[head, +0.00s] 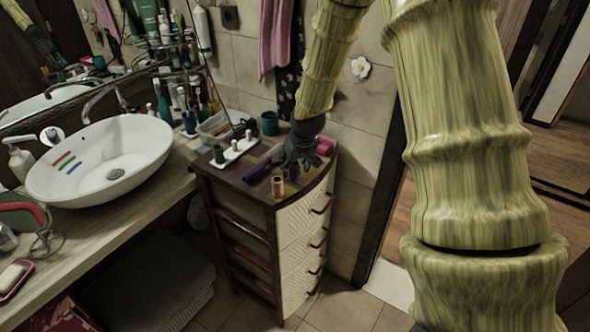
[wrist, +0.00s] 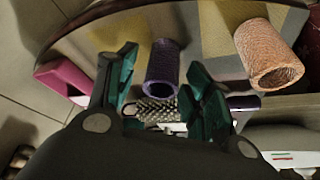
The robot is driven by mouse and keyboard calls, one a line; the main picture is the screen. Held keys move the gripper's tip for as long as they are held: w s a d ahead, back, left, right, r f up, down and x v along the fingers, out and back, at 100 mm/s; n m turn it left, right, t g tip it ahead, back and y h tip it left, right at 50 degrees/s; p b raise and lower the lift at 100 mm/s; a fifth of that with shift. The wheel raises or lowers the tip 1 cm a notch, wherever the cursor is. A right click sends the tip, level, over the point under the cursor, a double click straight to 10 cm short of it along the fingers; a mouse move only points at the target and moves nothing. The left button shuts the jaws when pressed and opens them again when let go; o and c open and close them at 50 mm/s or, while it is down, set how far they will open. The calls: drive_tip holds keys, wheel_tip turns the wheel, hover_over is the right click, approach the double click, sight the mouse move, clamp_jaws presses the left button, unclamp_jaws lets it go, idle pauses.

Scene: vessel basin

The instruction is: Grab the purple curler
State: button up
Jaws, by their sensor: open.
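The purple curler (wrist: 163,62) is a dark purple, hollow cylinder on the cabinet top, in the upper middle of the wrist view. My gripper (wrist: 164,72) is open, with one teal-padded finger on each side of the curler in that view. I cannot tell whether either finger touches it. In the head view my gripper (head: 298,158) is low over the cabinet top, and I cannot make out the purple curler there.
A pink object (wrist: 64,78) lies left. A bristled brush (wrist: 155,108) is below the purple curler. The wooden cabinet (head: 232,186) stands beside the counter with the white basin (head: 130,150).

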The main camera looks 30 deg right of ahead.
drive_tip(key=c, duration=0.8)
drive_tip(key=shift+r, duration=0.2)
